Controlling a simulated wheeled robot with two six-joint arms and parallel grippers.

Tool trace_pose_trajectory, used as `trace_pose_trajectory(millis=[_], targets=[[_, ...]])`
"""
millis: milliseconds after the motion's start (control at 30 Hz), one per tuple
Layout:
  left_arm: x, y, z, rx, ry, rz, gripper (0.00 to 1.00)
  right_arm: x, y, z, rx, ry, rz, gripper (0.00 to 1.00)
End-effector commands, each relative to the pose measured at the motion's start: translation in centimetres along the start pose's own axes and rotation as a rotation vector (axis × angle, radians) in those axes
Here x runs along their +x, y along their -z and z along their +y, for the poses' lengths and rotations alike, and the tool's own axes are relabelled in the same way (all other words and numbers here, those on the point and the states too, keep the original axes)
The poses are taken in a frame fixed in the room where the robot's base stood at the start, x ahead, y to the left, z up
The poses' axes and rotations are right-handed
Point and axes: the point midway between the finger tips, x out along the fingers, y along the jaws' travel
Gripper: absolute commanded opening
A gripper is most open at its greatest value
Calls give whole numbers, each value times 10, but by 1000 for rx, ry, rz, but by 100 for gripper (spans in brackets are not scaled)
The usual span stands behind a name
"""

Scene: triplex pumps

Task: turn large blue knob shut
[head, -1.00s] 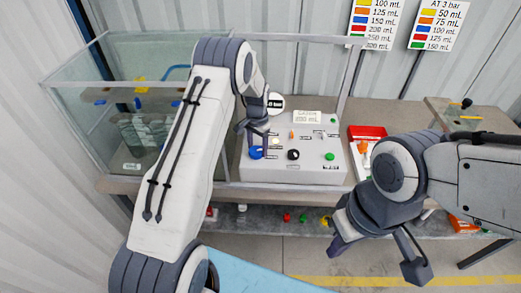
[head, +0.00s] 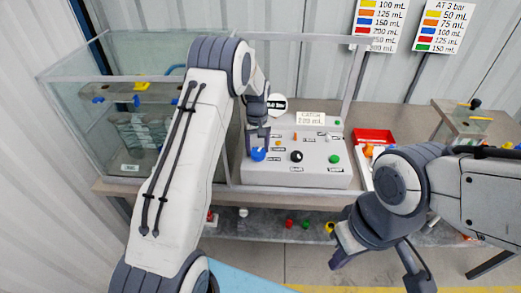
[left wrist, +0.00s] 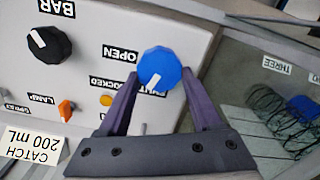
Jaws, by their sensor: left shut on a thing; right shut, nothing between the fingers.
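The large blue knob (head: 258,155) sits on the front left of a light grey control panel (head: 330,178). In the left wrist view the knob (left wrist: 160,66) is faceted, and its white pointer mark aims toward the lower left of the picture. An OPEN label (left wrist: 121,56) is beside it; another label is partly hidden by a finger. My left gripper (head: 257,143) is shut on the knob, one finger on each side, as the left wrist view shows.
The panel also carries a black knob (head: 296,156), a green knob (head: 334,159) and an orange switch (left wrist: 67,109). A glass tank (head: 130,130) stands to the left. A red tray (head: 373,136) is to the right. Coloured pieces lie on the lower shelf.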

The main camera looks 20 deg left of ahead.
Motion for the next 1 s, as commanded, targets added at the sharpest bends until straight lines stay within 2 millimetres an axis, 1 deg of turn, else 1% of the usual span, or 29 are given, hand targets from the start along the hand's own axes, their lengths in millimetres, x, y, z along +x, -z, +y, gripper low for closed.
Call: trace_pose_trajectory(millis=[200,400,700,1000], targets=[[-1,0,1,-168,-3,1,10,5,0,0,0,0,0,0],[-1,-1,2,-277,-5,1,10,7,0,0,0,0,0,0],[-2,-1,2,-353,-6,0,10,8,0,1,0,0,0,0],[-2,-1,3,-363,-8,1,10,8,0,1,0,0,0,0]])
